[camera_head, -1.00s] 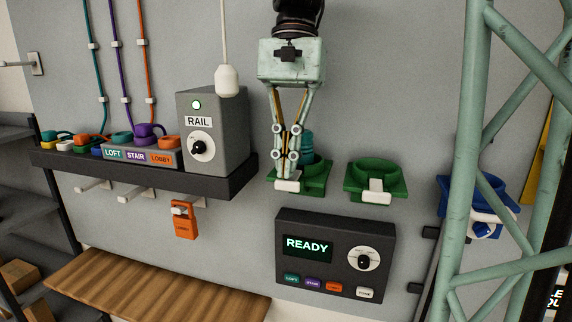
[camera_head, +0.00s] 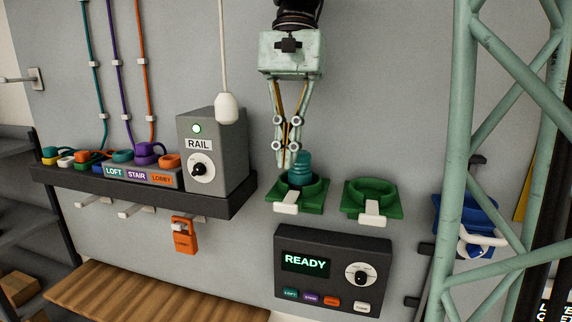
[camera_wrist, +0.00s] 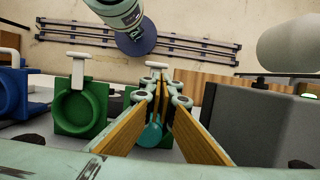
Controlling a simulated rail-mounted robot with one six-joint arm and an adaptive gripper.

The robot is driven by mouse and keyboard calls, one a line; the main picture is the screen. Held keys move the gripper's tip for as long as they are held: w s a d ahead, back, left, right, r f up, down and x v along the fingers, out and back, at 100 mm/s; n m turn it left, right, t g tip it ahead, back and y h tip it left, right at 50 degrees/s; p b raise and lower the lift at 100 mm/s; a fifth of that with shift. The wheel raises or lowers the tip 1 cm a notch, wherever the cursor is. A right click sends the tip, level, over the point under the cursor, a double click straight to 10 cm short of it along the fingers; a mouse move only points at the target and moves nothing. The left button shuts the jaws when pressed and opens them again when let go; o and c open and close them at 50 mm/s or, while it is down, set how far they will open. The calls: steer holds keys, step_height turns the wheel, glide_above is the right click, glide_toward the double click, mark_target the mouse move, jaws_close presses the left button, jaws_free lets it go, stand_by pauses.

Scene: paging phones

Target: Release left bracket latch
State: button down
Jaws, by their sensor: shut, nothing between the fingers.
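The left bracket (camera_head: 314,193) is a green ring mount on the wall with a teal cylinder (camera_head: 301,172) standing in it. Its white latch (camera_head: 285,208) is at its front edge; I cannot tell whether it is released. My gripper (camera_head: 286,166) is shut and empty, pointing down, with its tips above the latch and beside the cylinder's left side. In the wrist view the fingers (camera_wrist: 158,80) converge near the white latch bar (camera_wrist: 157,65) and partly hide the left bracket and cylinder (camera_wrist: 151,133).
An empty green bracket (camera_head: 352,203) with a white latch (camera_head: 371,208) is to the right. A READY panel (camera_head: 333,265) is below. A RAIL box (camera_head: 213,150) on a dark shelf stands left. A blue bracket (camera_head: 463,215) is behind a green lattice frame (camera_head: 474,120).

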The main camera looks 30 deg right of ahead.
steer(key=shift+v, duration=1.7)
steer(key=shift+f, duration=0.1)
steer(key=s+a+f+n+t+b, duration=0.2)
steer(key=s+f+b, duration=0.5)
steer(key=f, duration=0.5)
steer(key=s+a+f+n+t+h+b, duration=0.1)
steer(key=s+a+f+n+b, duration=0.3)
steer(key=f, duration=0.9)
steer(key=s+a+f+n+t+h+b, duration=0.1)
steer(key=s+a+f+n+t+b, duration=0.1)
steer(key=s+a+f+b, duration=0.5)
steer(key=s+f+n+b, duration=0.1)
steer(key=s+f+b, duration=0.3)
steer(key=f, duration=0.1)
steer(key=shift+f+n+t, duration=0.25)
steer(key=shift+n+t, duration=0.15)
